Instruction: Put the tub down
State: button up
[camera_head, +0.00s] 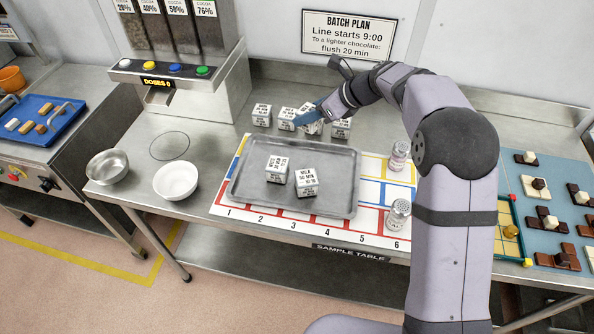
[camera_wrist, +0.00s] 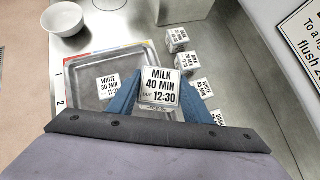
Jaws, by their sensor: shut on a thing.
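The tub in my gripper (camera_wrist: 152,98) is a small white cube whose label reads MILK, 40 MIN, DUE 12:30 (camera_wrist: 160,84). The blue fingers are shut on its sides. In the head view my gripper (camera_head: 312,120) is at the back edge of the grey tray (camera_head: 240,195), near the row of tubs; the arm and fingers partly cover the held tub (camera_head: 313,128). Its height above the surface is unclear. Two white tubs stand in the tray: one at the middle (camera_head: 277,168), reading WHITE 30 MIN in the wrist view (camera_wrist: 108,86), and one to its right (camera_head: 306,182).
Several tubs stand behind the tray, including a left one (camera_head: 262,114) and a right one (camera_head: 341,127). Shakers (camera_head: 399,155) stand right of the tray on a numbered mat (camera_head: 232,208). A white bowl (camera_head: 176,181) and a steel bowl (camera_head: 107,166) stand left. The tray's left part is bare.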

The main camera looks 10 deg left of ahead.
jog(key=p, duration=0.2)
send_over(308, 156)
jog(key=shift+f, duration=5)
jog(key=shift+f, duration=0.1)
jog(key=shift+f+b, duration=0.25)
jog(key=shift+b, duration=0.1)
jog(key=o, duration=1.1)
jog(key=shift+r, duration=0.15)
